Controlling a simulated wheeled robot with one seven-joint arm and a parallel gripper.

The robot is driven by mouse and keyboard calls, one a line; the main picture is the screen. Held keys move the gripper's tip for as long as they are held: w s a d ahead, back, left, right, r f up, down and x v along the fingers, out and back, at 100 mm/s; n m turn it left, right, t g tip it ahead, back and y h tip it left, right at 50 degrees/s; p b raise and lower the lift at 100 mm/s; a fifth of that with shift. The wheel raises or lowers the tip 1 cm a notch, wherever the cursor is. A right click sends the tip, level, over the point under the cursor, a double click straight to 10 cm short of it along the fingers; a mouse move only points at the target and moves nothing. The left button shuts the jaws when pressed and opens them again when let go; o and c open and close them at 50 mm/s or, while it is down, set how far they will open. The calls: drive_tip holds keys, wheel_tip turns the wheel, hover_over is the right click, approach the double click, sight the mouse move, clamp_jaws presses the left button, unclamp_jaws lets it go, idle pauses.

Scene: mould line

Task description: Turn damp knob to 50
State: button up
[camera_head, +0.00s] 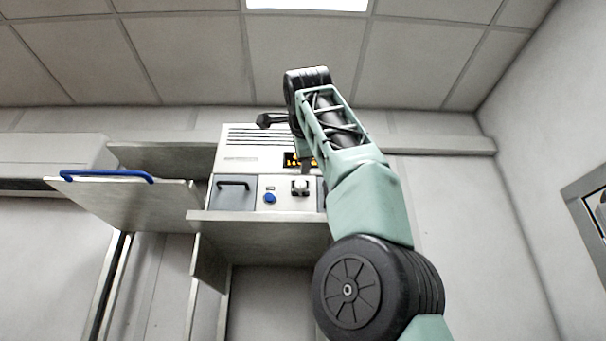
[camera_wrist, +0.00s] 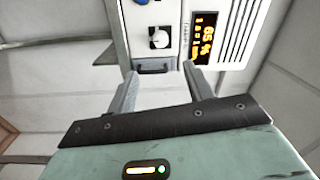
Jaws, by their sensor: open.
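A white round knob (camera_wrist: 159,38) sits on the light front panel of the machine in the wrist view. It also shows in the head view (camera_head: 300,188), partly shadowed beside my arm. An orange-lit display (camera_wrist: 205,38) next to it appears to read 65 %; in the head view the display (camera_head: 297,160) is partly covered by my arm. My gripper (camera_wrist: 160,69) is open, its two fingers apart with nothing between them. The fingertips point toward the panel on the knob's side, apart from the knob. The gripper's fingers are not clear in the head view.
A blue knob (camera_head: 270,198) sits left of the white one. A grey drawer front with a dark handle (camera_head: 233,184) is further left. A metal shelf (camera_head: 262,218) juts out below the panel. A flap with a blue handle (camera_head: 107,175) stands out at the left.

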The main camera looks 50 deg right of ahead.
drive_tip(key=shift+v, duration=1.2)
